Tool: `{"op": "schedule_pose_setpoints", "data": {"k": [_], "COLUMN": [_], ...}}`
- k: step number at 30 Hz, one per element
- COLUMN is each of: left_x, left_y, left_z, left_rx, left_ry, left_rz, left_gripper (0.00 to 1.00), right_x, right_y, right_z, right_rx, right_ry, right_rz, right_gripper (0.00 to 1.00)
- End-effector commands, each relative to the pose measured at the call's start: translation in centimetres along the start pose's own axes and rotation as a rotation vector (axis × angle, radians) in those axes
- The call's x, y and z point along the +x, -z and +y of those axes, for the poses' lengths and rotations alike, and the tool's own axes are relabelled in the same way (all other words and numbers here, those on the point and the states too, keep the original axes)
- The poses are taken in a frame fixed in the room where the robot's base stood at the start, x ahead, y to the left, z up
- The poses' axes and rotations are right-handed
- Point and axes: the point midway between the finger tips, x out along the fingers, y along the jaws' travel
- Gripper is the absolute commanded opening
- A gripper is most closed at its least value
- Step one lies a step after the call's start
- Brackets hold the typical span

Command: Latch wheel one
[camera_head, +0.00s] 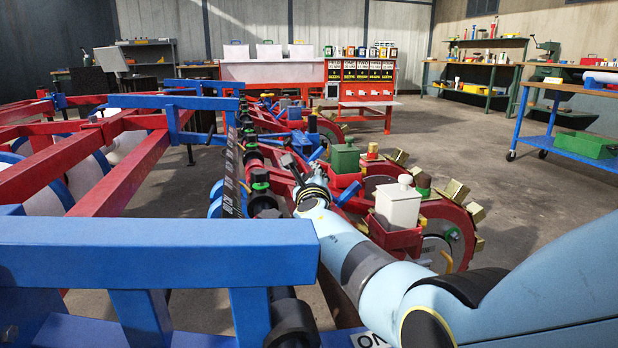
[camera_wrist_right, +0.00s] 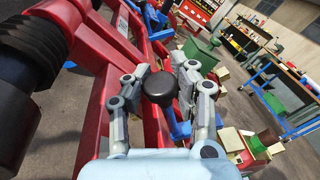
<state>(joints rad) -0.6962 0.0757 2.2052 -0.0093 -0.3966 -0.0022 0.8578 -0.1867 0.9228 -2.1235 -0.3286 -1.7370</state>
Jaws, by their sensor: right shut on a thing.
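My right gripper (camera_head: 312,178) reaches forward over the red frame beside the row of punch wheels. In the right wrist view its two grey fingers (camera_wrist_right: 160,84) are closed around a round black knob (camera_wrist_right: 159,90). What lies under the knob is mostly hidden by the fingers and palm. The nearest punch wheel (camera_head: 463,216) is red with brass boxes around its rim. It stands right of my right arm, which hides part of it. A second wheel (camera_head: 384,172) stands behind it. My left gripper is not in view.
A white lidded hopper (camera_head: 398,205) sits in a red holder close to my right forearm. A green hopper (camera_head: 345,158) stands beyond. A blue beam (camera_head: 150,252) crosses the near left. The floor (camera_head: 520,200) at right is open, with a blue cart (camera_head: 575,145) farther back.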

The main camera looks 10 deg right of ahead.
Motion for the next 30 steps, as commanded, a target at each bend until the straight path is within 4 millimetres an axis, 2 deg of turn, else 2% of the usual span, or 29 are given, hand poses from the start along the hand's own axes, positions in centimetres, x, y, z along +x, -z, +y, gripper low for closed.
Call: {"op": "schedule_pose_setpoints", "data": {"k": [11, 21, 30], "left_x": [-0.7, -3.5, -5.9], "left_y": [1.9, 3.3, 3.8], "left_z": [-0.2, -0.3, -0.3], "left_rx": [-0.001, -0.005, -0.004], "left_ry": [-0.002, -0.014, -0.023], "left_rz": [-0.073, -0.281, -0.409], "left_gripper": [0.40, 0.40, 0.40], "right_x": [0.1, 0.5, 0.8], "right_y": [-0.4, -0.2, 0.5], "right_z": [-1.3, -4.1, -5.7], "right_rx": [0.099, 0.342, 0.512], "right_ry": [-0.009, -0.033, -0.052], "right_rz": [0.015, 0.054, 0.083], "right_gripper": [0.00, 0.00, 0.00]}}
